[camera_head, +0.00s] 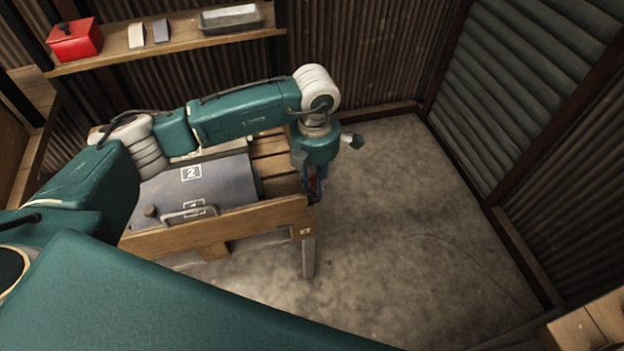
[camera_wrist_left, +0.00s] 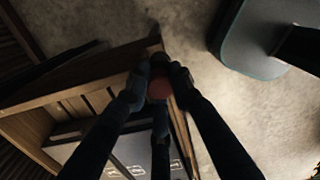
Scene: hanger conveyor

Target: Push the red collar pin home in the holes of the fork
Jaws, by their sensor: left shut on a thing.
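My left gripper (camera_head: 313,192) points down at the right end of the wooden bench, near its front corner. In the left wrist view, the dark fingers of this gripper (camera_wrist_left: 159,82) close on both sides of the red collar pin (camera_wrist_left: 160,90), whose round red end shows between the fingertips. A small patch of red also shows at the gripper in the head view. I cannot make out the fork or its holes; the fingers and shadow cover that spot. How deep the pin sits cannot be told. My right gripper is not in view.
The slatted wooden bench (camera_head: 235,222) carries a grey numbered panel (camera_head: 225,180) with a handle (camera_head: 190,214). A wall shelf (camera_head: 180,45) holds a red box (camera_head: 75,40) and a metal tray (camera_head: 230,18). The concrete floor (camera_head: 400,210) to the right is clear.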

